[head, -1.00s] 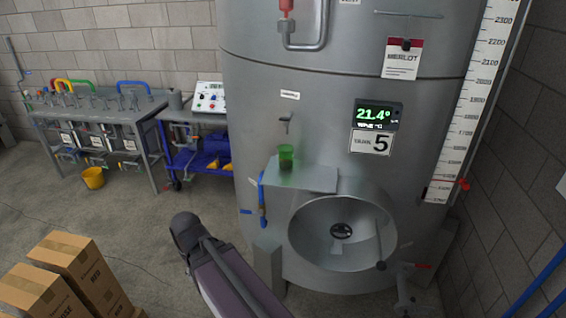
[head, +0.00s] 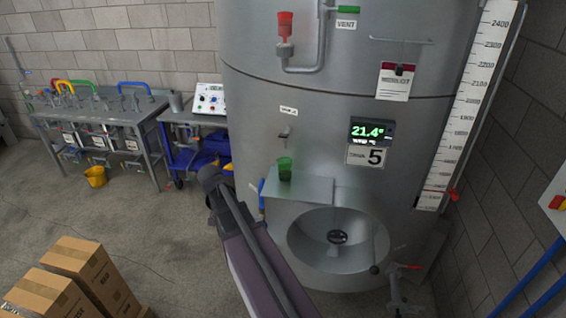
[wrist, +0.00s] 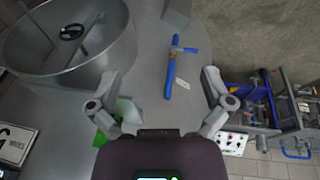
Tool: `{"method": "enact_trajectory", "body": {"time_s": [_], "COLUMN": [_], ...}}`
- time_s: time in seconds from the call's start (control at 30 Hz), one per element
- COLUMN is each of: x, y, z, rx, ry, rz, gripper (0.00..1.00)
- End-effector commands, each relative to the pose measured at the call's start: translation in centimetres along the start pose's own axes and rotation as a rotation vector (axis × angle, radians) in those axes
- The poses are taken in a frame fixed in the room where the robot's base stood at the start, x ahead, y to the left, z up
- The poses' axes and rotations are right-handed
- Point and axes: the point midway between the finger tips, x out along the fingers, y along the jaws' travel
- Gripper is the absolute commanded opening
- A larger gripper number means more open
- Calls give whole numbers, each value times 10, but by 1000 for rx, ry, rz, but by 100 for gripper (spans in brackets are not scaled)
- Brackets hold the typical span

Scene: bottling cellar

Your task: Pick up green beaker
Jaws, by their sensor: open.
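The green beaker (head: 285,169) stands upright on the small metal shelf (head: 313,188) on the front of the big steel tank (head: 310,110). It has a green rim and looks darker lower down. In the wrist view a green part of the beaker (wrist: 101,136) shows at lower left, largely hidden by the left finger. My gripper (wrist: 160,80) is open, with its fingers spread wide and nothing between them but the tank wall beyond. The beaker lies to the left of the space between the fingers. In the head view my arm rises below and left of the shelf; the fingers are not distinct there.
A round manway (head: 338,238) opens below the shelf, and a small tap (head: 286,133) sticks out above the beaker. A blue-handled valve (wrist: 171,75) stands out from the tank. Cardboard boxes (head: 75,275) stand at lower left. A blue cart (head: 195,150) is behind.

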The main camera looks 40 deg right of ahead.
Motion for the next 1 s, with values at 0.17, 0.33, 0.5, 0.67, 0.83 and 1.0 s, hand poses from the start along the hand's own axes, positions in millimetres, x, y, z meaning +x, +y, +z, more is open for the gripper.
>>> {"method": "enact_trajectory", "body": {"time_s": [0.17,0.33,0.5,0.67,0.83,1.0], "x": [-31,-50,-64,-70,-70,-70], "y": [28,58,86,102,107,106], "z": [-77,-138,-184,-206,-212,-211], "rx": [262,500,687,785,818,818], "ry": [69,142,208,247,260,260], "rz": [65,116,149,164,167,167], "gripper": [100,100,100,100,100,100]}}
